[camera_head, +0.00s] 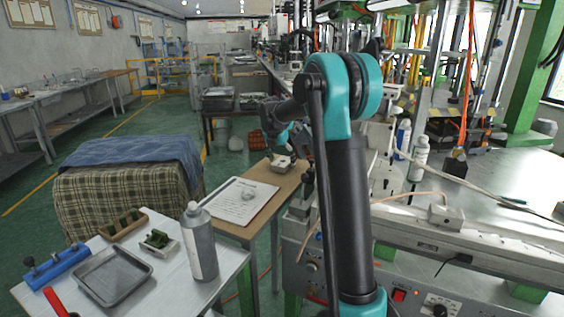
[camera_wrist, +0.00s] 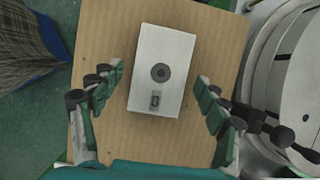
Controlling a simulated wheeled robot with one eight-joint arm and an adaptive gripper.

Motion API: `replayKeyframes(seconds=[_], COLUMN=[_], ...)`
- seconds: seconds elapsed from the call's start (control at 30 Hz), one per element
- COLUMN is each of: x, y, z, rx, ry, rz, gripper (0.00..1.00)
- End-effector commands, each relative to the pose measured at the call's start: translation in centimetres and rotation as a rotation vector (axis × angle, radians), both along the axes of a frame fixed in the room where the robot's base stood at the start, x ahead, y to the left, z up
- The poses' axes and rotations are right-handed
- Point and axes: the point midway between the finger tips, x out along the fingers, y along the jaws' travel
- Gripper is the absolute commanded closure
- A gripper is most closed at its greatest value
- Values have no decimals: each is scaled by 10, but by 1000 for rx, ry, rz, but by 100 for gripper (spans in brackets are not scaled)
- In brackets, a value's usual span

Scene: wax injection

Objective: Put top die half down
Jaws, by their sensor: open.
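A pale metal block, the top die half (camera_wrist: 170,45), lies flat on the brown wooden board in the wrist view. It has a dark round hole and a small slot on its upper face. In the head view the top die half (camera_head: 281,164) rests near the board's far end. My gripper (camera_wrist: 159,85) is open, with one finger on each side of the block and visible gaps to both. In the head view my gripper (camera_head: 284,149) is just above the block, partly hidden by my arm. Another die half with green insides (camera_head: 158,241) sits on the near white table.
The brown board (camera_head: 267,177) holds a clipboard with paper (camera_head: 238,201). The white table bears a grey bottle (camera_head: 199,245), a metal tray (camera_head: 113,276) and a blue holder (camera_head: 56,267). The machine (camera_head: 455,240) stands close on the right.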

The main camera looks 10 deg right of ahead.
Motion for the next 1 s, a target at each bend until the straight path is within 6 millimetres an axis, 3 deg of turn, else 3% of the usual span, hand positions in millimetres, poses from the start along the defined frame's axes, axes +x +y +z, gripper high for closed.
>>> replayKeyframes(seconds=[0.5, 0.7, 1.0], x=[-30, -35, -36], y=[22, 25, 25], z=[88, 103, 104], rx=[0, 0, 0], ry=[0, 0, 0], rz=[1, 0, 0], gripper=[25, 25, 25])
